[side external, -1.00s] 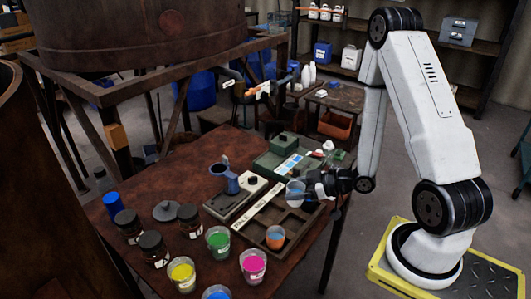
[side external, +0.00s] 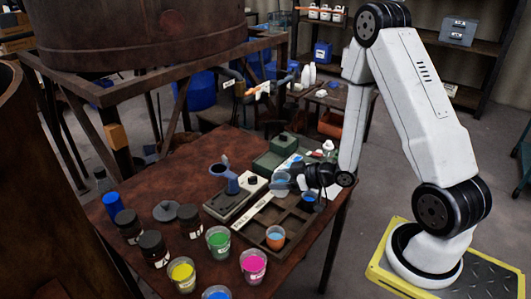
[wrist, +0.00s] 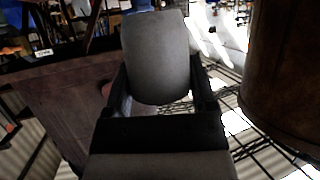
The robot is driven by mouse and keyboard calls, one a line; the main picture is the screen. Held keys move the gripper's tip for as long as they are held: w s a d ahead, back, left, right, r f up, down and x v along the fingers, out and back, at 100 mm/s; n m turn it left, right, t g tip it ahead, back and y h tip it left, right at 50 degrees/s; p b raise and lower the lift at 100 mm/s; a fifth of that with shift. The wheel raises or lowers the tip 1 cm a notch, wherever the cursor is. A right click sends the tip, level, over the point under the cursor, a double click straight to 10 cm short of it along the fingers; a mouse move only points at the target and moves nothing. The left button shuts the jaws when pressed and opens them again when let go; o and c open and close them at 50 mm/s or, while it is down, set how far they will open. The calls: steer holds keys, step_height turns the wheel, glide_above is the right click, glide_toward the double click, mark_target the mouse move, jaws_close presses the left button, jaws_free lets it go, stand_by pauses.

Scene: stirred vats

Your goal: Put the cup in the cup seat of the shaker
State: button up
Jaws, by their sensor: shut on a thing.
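The cup (side external: 282,185) is clear or greyish and hangs in my gripper (side external: 287,179) above the tray's back edge. In the wrist view the cup (wrist: 157,58) shows as a grey rounded shape with a dark finger on each side; its contents cannot be seen there. My gripper is shut on it. The shaker (side external: 236,204) stands on the table just left of the gripper, a pale base with a dark knob and a blue upright holder (side external: 227,180). The cup is apart from the shaker. The inside of the seat is too small to make out.
A dark compartment tray (side external: 283,222) holds an orange-banded cup (side external: 275,237) and a cup with blue contents (side external: 308,198). Cups of green (side external: 218,241), yellow (side external: 182,273) and pink (side external: 253,265) stand in front. Dark jars (side external: 153,247) are at the left. A green case (side external: 275,158) lies behind.

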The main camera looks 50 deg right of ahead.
steer(key=w+a+r+m+h, duration=0.3)
steer(key=w+a+r, duration=0.4)
steer(key=w, duration=0.3)
steer(key=shift+a+t+h, duration=0.4)
steer(key=shift+a+h, duration=0.1)
steer(key=shift+d, duration=0.1)
steer(key=s+d+f+n+y, duration=0.2)
steer(key=s+d+f, duration=0.2)
steer(key=s, duration=0.3)
steer(key=s+d+f+n+g+y, duration=0.1)
steer(key=s+d+f+n+y, duration=0.1)
steer(key=s, duration=0.6)
steer(key=shift+d+f+y, duration=0.7)
steer(key=shift+d+f, duration=0.2)
steer(key=shift+f, duration=0.05)
steer(key=shift+w+f, duration=0.1)
